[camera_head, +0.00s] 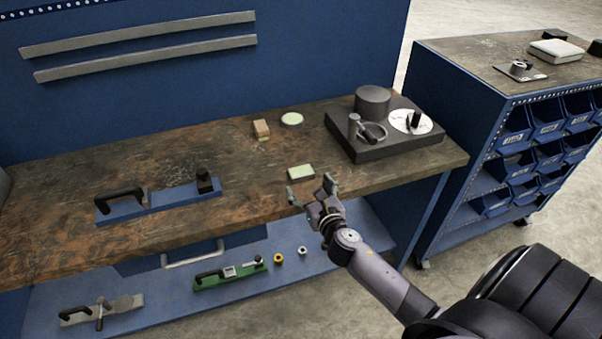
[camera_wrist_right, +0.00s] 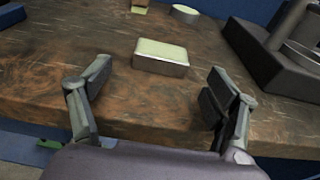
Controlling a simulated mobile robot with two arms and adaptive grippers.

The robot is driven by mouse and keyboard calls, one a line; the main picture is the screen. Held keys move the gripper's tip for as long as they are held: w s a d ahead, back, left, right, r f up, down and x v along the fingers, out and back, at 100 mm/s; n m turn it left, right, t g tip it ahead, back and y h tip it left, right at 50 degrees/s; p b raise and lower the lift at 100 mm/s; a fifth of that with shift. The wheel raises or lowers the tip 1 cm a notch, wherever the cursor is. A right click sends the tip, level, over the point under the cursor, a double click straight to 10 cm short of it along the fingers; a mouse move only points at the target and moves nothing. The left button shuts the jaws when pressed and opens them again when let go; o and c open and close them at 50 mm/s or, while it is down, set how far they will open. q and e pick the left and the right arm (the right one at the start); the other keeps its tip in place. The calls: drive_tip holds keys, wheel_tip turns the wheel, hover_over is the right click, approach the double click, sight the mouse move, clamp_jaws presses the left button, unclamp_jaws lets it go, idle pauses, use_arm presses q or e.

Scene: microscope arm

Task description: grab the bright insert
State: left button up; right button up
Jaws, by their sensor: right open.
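A pale, bright rectangular insert (camera_head: 301,172) with metallic sides lies flat near the front edge of the wooden workbench (camera_head: 240,195). It also shows in the right wrist view (camera_wrist_right: 161,56), upper centre, between and beyond the fingertips. My right gripper (camera_head: 310,187) is open and empty at the bench's front edge, just in front of the insert and not touching it. In the right wrist view its spread fingers (camera_wrist_right: 159,76) stand on either side of the insert's line. A round pale-topped piece (camera_head: 292,119) sits farther back. My left gripper is not in view.
A small brown-and-pale block (camera_head: 262,129) lies at the back. A dark base (camera_head: 385,136) with a cylinder and white disc stands at the right. A blue fixture with black handles (camera_head: 160,202) is at the left. Bench surface around the insert is clear.

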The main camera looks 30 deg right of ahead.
sight(302, 173)
drive_tip(key=shift+w+d+r, duration=0.15)
drive_tip(key=shift+w, duration=0.25)
drive_tip(key=x, duration=0.4)
drive_tip(key=shift+w+d+p, duration=0.1)
drive_tip(key=shift+w+p, duration=0.05)
drive_tip(key=shift+p, duration=0.15)
drive_tip(key=shift+r, duration=0.1)
drive_tip(key=shift+c, duration=0.4)
drive_tip(key=c, duration=1.7)
drive_tip(key=shift+r, duration=0.1)
drive_tip(key=shift+c, duration=0.2)
